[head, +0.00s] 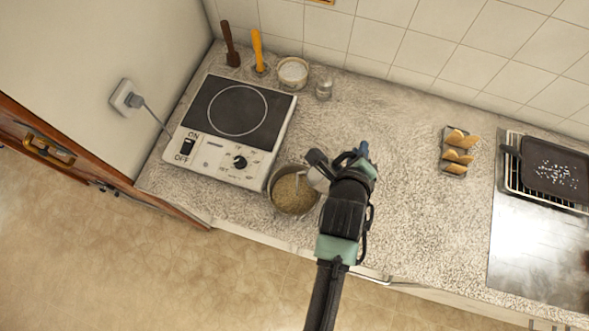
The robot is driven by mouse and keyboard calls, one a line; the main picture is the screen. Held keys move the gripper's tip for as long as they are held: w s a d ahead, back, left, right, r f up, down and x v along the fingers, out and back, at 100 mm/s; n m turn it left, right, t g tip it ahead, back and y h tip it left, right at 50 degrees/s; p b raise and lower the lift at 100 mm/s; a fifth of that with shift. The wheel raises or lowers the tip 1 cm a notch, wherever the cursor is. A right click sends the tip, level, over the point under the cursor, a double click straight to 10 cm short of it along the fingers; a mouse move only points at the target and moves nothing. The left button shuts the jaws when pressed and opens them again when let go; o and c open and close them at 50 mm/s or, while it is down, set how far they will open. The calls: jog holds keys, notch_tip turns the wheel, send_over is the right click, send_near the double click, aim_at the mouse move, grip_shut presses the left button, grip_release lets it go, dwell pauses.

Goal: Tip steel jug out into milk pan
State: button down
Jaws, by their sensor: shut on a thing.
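The milk pan (292,191) stands on the counter just below the front right corner of the hob, with a grainy tan-green content inside. My gripper (327,168) is at the right edge of the pan, coming in from the lower right. It is shut on the steel jug (317,180), a small part of which shows between the gripper and the pan. The jug appears tilted toward the pan, its lip over or close to the right rim. Most of the jug is hidden by my gripper and wrist, and I cannot see whether anything is flowing.
A portable hob (237,112) sits left of the pan. Behind it are a white bowl (293,72), a small glass jar (324,90) and two upright utensils (258,52). A rack of bread (457,152) and a dark tray (556,166) are to the right. The counter between is clear.

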jog(key=shift+w+a+r+n+h+p, duration=0.1)
jog(key=shift+a+r+n+h+p, duration=0.1)
jog(key=shift+a+r+n+h, duration=0.3)
jog(key=shift+w+a+r+n+h+p, duration=0.1)
jog(key=shift+a+r+n+h+p, duration=0.15)
jog(key=shift+r+h, duration=0.45)
dwell(1.7)
jog(key=shift+w+a+r+n+g+h+b, duration=0.1)
jog(key=shift+w+a+r+n+h+b, duration=0.1)
jog(key=shift+a+b, duration=0.25)
jog(key=shift+w+a+r+n+g+h+b, duration=0.1)
jog(key=shift+a+r+n+h+b, duration=0.1)
jog(key=shift+a+b, duration=0.2)
jog(key=shift+w+a+r+n+g+h+b, duration=0.1)
jog(key=shift+w+a+r+n+b, duration=0.1)
jog(key=shift+a+b, duration=0.25)
jog(key=shift+w+a+r+n+h+b, duration=0.15)
jog(key=shift+a+r+n+h+b, duration=0.45)
jog(key=shift+b, duration=0.65)
dwell(0.5)
jog(key=s+d+f+m+t+y+p, duration=0.1)
jog(key=d+f+m+t+y, duration=0.1)
jog(key=d+m+y, duration=0.3)
jog(key=s+d+f+m+t+y+p, duration=0.1)
jog(key=s+d+f+m+t+y, duration=0.1)
jog(key=d+y, duration=0.4)
jog(key=shift+s+d+f+m, duration=0.15)
jog(key=shift+s+f+m, duration=0.25)
jog(key=shift+m, duration=0.95)
dwell(0.4)
